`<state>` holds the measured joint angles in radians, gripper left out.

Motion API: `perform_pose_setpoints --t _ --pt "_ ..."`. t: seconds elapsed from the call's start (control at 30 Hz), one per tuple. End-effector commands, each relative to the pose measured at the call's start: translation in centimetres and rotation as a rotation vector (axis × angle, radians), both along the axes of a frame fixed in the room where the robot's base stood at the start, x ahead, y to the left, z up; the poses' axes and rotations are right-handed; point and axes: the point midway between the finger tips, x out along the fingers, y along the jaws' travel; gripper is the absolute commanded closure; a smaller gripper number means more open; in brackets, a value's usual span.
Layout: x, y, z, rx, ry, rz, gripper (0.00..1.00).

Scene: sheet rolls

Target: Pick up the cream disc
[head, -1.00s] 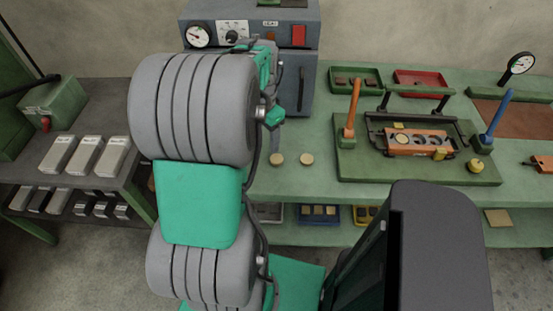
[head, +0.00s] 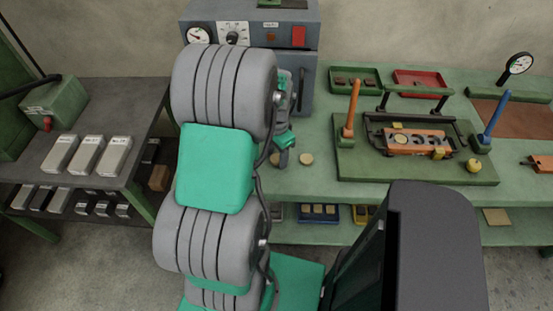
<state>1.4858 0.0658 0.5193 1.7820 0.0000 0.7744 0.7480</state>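Two small cream discs lie on the green bench top, left of the fixture board. The left cream disc (head: 275,158) is partly hidden by my gripper (head: 283,161). The right cream disc (head: 306,159) is in plain view, a little right of the gripper. My gripper points down at the left disc, with its grey fingers just over or beside it. The fingers are small and overlap in this view, so I cannot tell whether they are open or touch the disc.
The green fixture board (head: 365,170) holds an orange plate (head: 394,148), with upright orange (head: 352,108) and blue (head: 497,118) handles. A grey gauge box (head: 306,80) stands behind the gripper. Green (head: 333,87) and red (head: 420,91) trays sit at the back.

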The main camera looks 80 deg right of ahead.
Motion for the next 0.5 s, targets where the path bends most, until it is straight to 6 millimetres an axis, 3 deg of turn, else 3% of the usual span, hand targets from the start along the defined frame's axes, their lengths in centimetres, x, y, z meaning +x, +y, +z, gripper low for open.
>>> perform_pose_setpoints --t 0.5 --pt "0.01 0.0 0.04 0.0 0.0 0.0 0.91"
